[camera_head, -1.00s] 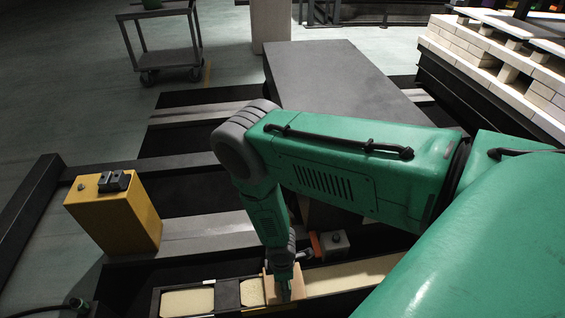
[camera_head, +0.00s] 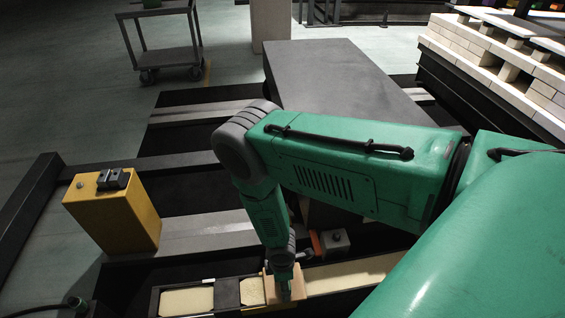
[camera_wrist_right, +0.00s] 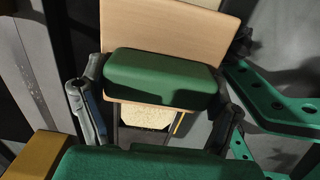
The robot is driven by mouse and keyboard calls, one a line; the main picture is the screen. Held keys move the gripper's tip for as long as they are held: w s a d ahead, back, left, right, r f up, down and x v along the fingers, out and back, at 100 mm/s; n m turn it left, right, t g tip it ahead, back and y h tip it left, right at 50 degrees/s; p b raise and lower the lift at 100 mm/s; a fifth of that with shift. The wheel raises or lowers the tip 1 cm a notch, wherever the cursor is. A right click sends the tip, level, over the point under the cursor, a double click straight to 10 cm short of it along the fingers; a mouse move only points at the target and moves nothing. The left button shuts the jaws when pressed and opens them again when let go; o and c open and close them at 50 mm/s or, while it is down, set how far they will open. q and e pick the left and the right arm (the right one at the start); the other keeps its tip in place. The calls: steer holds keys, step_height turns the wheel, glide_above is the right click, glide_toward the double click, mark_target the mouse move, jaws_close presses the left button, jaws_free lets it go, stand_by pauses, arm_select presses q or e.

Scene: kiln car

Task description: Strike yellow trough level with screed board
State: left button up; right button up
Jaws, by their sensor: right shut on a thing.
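The long dark trough frame (camera_head: 155,303) runs along the bottom of the head view, with pale cream fill (camera_head: 187,300) in its sections. In the wrist view the fill (camera_wrist_right: 146,116) shows below the board, with a thin yellow strip (camera_wrist_right: 178,123) beside it. The wooden screed board (camera_head: 298,284) stands across the trough and is also large in the wrist view (camera_wrist_right: 165,32). My right gripper (camera_head: 284,288) is shut on the board from above. Whether its lower edge touches the fill is hidden. My left gripper is not in view.
A yellow box (camera_head: 118,220) with a dark top fitting stands left of my right arm. A small grey block with an orange part (camera_head: 334,240) is right of the gripper. A dark slab (camera_head: 335,80) lies beyond; pale bricks (camera_head: 500,70) are stacked at the right.

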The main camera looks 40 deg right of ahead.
mark_target(266, 285)
steer(key=shift+f, duration=0.25)
stand_by(0.3)
steer(key=shift+w+a+b, duration=0.35)
steer(key=shift+a+b, duration=0.05)
steer(key=shift+a, duration=0.1)
steer(key=shift+w+a+b, duration=0.35)
steer(key=shift+w+a, duration=0.2)
steer(key=shift+a, duration=0.35)
steer(key=shift+w+a+b, duration=0.35)
steer(key=shift+w+a, duration=0.15)
steer(key=shift+a, duration=0.35)
steer(key=shift+w+a+f+b, duration=0.1)
steer(key=shift+w+a+b, duration=0.35)
steer(key=shift+a, duration=0.3)
steer(key=shift+w+a+b, duration=0.35)
steer(key=shift+w+a, duration=0.15)
steer(key=shift+a, duration=0.2)
steer(key=shift+w+a+b, duration=0.3)
steer(key=shift+w+a, duration=0.1)
steer(key=shift+a, duration=0.4)
